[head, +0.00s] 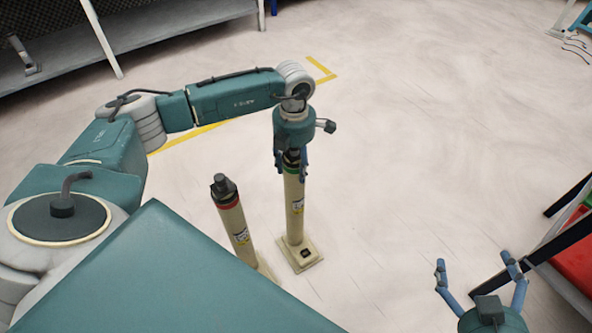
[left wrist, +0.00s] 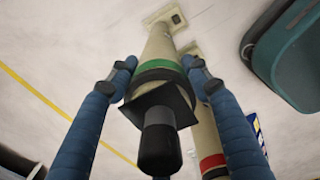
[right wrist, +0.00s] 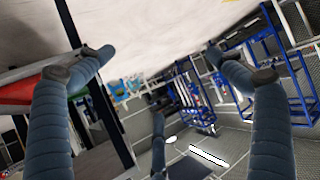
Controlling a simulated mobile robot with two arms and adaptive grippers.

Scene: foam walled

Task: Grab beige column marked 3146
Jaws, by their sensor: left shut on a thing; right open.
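A beige column with a green band (head: 294,212) stands upright on a square base on the floor. My left gripper (head: 291,166) is shut on its top from above. In the left wrist view the fingers sit on both sides of this column (left wrist: 165,50) near the green band, with its dark cap (left wrist: 158,140) between them. A second beige column with a red band (head: 236,222) stands just left of it in the head view, its base partly hidden by my body. The number 3146 cannot be read on either. My right gripper (head: 474,261) is open and empty.
A dark-framed table with a red bin (head: 575,245) stands at the right, close to my right gripper. A grey shelf (head: 150,40) runs along the back left. Yellow tape (head: 205,130) marks the floor. The floor beyond the columns is clear.

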